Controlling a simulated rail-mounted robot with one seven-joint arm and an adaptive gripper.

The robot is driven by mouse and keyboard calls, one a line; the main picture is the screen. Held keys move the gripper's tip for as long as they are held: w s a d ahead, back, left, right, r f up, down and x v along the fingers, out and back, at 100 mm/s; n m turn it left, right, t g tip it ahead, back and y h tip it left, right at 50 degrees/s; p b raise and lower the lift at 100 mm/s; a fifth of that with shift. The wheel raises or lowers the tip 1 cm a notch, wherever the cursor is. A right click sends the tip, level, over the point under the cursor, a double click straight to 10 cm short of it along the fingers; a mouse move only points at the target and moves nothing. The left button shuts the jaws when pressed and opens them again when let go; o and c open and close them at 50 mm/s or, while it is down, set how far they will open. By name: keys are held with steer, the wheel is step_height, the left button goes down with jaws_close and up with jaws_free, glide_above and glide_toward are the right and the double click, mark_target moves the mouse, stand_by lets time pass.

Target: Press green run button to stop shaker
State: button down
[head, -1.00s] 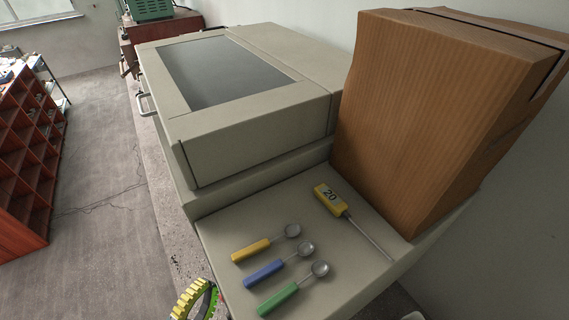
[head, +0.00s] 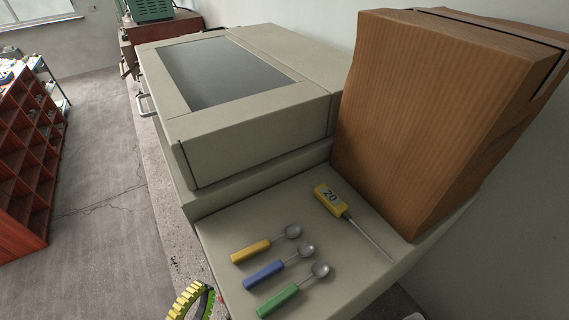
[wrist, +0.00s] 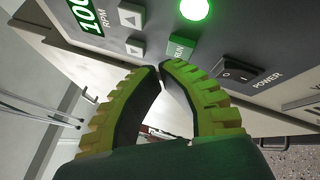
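The shaker (head: 250,140) is a beige box with a dark lid window, seen from above in the head view. Its front panel shows in the wrist view, with the green RUN button (wrist: 182,48) and a lit green lamp (wrist: 194,8) close by. My gripper (wrist: 162,67) has yellow-green ribbed fingers with black pads, and its tips meet with nothing between them. The tips are just below and left of the RUN button in the picture; I cannot tell whether they touch it. In the head view only part of a finger shows at the bottom edge.
The panel also has a display (wrist: 90,15) reading 100 RPM, an up button (wrist: 131,15), a down button (wrist: 135,48) and a black power switch (wrist: 237,72).

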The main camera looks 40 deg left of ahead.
steer(key=s+a, duration=0.2)
steer(key=s, duration=0.3)
steer(key=shift+s, duration=0.3)
steer(key=shift+a, duration=0.1)
stand_by(0.5)
